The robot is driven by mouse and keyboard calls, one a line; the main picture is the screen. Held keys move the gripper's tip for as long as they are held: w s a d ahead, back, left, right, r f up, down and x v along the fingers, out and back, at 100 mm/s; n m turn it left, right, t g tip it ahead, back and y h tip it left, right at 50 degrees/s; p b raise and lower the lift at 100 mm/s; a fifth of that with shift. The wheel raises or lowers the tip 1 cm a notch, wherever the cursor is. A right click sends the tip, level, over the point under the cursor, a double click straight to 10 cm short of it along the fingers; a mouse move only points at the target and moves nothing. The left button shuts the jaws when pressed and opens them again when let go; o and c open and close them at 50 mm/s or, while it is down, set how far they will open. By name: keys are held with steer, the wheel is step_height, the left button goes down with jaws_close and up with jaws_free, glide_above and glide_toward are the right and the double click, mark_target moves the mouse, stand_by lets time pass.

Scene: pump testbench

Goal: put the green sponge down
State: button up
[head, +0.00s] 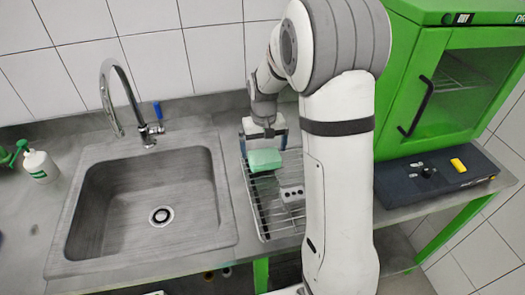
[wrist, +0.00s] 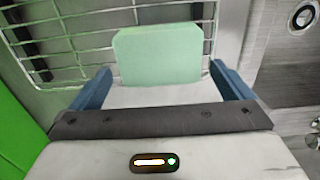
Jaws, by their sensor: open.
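The green sponge (head: 264,160) is at the wire rack (head: 262,227) to the right of the sink, just below my gripper (head: 266,136) in the head view. In the wrist view the sponge (wrist: 158,54) is a pale green block beyond the jaws, over the rack wires. My gripper's blue fingers (wrist: 162,84) stand wide apart, with a gap on both sides of the sponge. The sponge seems to rest on the rack, but its underside is hidden.
The sink (head: 150,205) with a curved tap (head: 113,95) is left of the rack. A grey socket-like block (head: 291,194) is on the rack. A green cabinet (head: 450,85) and a dark device (head: 432,178) stand to the right. A white spray bottle (head: 40,166) is far left.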

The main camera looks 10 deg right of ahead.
mark_target(264, 154)
step_height(264, 154, up, 10)
steer(key=s+r+t, duration=0.2)
steer(key=s+t, duration=0.1)
steer(key=s, duration=2.1)
steer(key=shift+a, duration=0.15)
